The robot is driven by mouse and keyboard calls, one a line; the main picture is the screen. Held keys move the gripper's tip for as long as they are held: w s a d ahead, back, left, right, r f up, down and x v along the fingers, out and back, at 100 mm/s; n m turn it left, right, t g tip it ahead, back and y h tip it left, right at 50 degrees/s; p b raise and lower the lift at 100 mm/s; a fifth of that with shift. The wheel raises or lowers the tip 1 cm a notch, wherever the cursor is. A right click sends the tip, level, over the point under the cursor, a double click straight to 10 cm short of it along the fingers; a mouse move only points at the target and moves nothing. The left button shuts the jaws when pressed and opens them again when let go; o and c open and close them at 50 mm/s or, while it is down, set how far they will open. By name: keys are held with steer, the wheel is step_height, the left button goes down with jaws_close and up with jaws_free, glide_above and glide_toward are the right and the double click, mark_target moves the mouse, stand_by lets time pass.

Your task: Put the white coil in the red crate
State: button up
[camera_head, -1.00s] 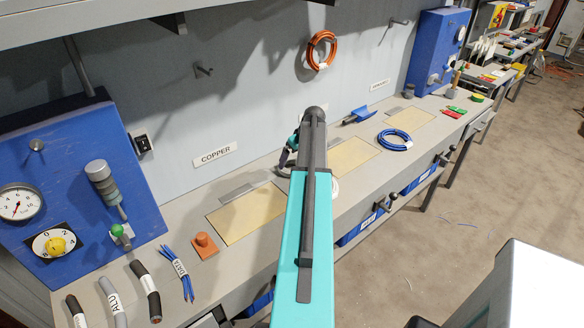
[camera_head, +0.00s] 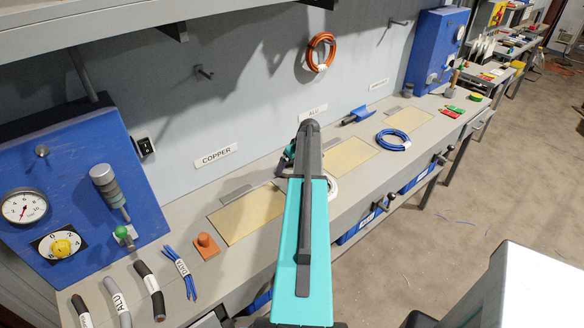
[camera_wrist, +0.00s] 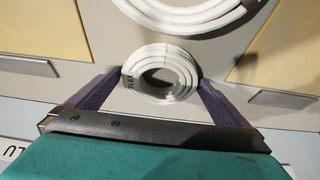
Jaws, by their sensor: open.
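A small white coil (camera_wrist: 181,73) with a FLEX label lies between my gripper's fingertips (camera_wrist: 160,76) in the wrist view. My gripper is open, with one finger at each side of this coil. I cannot tell how far down the fingers reach around it. A larger white coil (camera_wrist: 190,18) lies beyond it, cut off by the top edge; part of a white coil (camera_head: 334,188) also shows right of my arm in the head view. My arm hides the small coil there. I see no red crate in these views.
The bench (camera_head: 345,205) holds yellow panels (camera_head: 245,217), a blue coil (camera_head: 393,139), a blue scoop (camera_head: 362,115) and cable pieces (camera_head: 150,283). An orange coil (camera_head: 320,52) hangs on the wall. Blue bins (camera_head: 360,224) sit under the bench. The floor at right is open.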

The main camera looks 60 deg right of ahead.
steer(key=shift+c, duration=0.4)
steer(key=c, duration=1.1)
steer(key=shift+r, duration=0.25)
steer(key=shift+r+b, duration=0.9)
steer(key=shift+r, duration=0.2)
steer(key=s+a+b, duration=0.1)
steer(key=s, duration=0.4)
steer(key=s+a+r+b, duration=0.1)
steer(key=s+a+b, duration=0.1)
steer(key=s, duration=0.3)
steer(key=s+a+r+b, duration=0.1)
steer(key=s+a+b, duration=0.1)
steer(key=s, duration=0.3)
steer(key=shift+a+r, duration=0.15)
steer(key=shift+r, duration=0.05)
